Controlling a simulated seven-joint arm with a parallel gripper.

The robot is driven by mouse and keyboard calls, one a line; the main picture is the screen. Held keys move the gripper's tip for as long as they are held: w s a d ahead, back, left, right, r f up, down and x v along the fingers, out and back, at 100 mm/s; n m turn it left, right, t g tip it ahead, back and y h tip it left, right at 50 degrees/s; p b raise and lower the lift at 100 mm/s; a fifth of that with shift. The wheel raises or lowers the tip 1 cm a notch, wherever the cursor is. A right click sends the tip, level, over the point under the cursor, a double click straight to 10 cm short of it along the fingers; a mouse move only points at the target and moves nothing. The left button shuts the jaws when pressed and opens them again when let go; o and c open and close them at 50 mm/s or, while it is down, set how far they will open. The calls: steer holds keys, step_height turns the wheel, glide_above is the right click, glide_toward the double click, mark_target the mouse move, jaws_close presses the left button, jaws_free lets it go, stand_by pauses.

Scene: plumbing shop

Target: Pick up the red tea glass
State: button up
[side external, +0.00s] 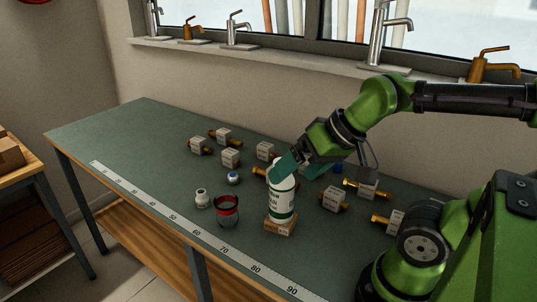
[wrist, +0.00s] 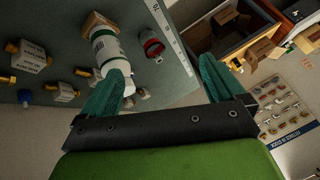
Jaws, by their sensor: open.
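The red tea glass (side external: 227,211), a small clear glass with red in it, stands upright on the green workbench near its front ruler edge. It also shows in the wrist view (wrist: 152,43), above and between my fingers. My gripper (side external: 291,166) is open, with teal fingers. It is empty, above the bench and to the right of the glass, apart from it. In the side view a finger overlaps the top of a white bottle; I cannot tell whether they touch. In the wrist view my fingers (wrist: 163,70) are spread wide.
The white and green bottle (side external: 282,205) stands on a small cardboard box (side external: 280,227), just right of the glass. A small white fitting (side external: 201,198) is close on the left. Several boxed brass valves lie behind. The bench's left end (side external: 100,138) is clear.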

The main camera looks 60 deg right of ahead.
steer(key=n+g+h, duration=0.2)
steer(key=n+g, duration=0.3)
steer(key=g, duration=0.2)
glide_above(227, 211)
steer(key=d, duration=0.1)
step_height(227, 211, down, 7)
steer(key=w+r+n, duration=0.1)
steer(key=w+n, duration=0.1)
steer(key=f, duration=1)
steer(key=shift+d+f, duration=0.4)
steer(key=shift+w+d+f, duration=0.1)
steer(key=shift+d+f, duration=0.05)
steer(key=shift+f, duration=2.55)
